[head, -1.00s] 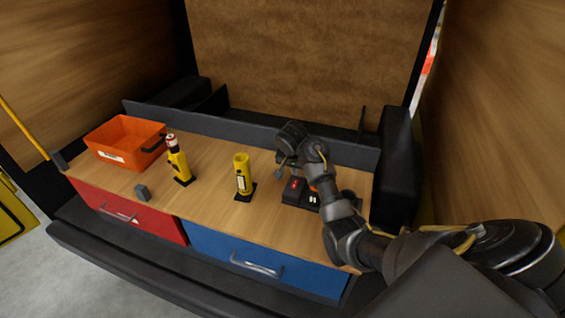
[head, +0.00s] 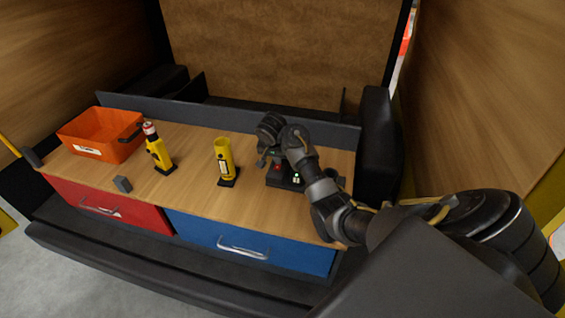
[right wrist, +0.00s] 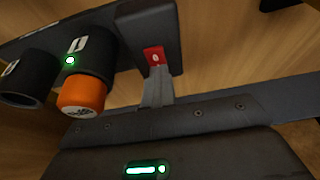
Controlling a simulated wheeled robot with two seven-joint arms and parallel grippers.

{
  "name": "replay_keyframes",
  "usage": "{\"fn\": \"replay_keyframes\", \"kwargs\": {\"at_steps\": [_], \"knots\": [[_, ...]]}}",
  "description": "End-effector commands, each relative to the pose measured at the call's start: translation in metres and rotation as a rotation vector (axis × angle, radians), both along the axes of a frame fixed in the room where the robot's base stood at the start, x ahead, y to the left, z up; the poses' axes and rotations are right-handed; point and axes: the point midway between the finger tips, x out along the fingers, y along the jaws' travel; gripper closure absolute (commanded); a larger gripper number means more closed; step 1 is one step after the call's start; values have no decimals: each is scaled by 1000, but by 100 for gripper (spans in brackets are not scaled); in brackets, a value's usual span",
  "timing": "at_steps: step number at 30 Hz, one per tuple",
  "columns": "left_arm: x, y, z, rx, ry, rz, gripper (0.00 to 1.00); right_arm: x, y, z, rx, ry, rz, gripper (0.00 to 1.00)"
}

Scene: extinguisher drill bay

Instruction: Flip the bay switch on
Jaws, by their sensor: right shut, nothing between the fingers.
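The bay switch is a red rocker marked 0 on a dark box (head: 272,181) on the right of the wooden bench top. The red rocker shows in the head view (head: 277,168) and in the right wrist view (right wrist: 154,56). Green lights show on the box. My right gripper (head: 262,161) is shut and empty over the box's left side. In the right wrist view its grey fingers (right wrist: 156,88) are right at the rocker's lower edge; I cannot tell whether they touch. My left gripper is not in view.
An orange-ended cylinder (right wrist: 82,96) sits in a dark socket beside an empty socket (right wrist: 28,82).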

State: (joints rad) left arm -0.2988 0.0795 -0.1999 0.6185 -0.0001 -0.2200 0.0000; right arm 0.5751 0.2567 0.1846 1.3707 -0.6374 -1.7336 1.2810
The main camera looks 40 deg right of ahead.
Motion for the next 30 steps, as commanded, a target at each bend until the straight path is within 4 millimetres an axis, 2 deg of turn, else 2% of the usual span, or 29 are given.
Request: {"fn": "replay_keyframes", "kwargs": {"at_steps": [5,16,30], "knots": [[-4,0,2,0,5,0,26,-1,2,0,0,5,2,100],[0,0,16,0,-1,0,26,-9,14,1,1,7,5,100],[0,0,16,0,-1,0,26,-10,16,4,1,3,2,100]]}}
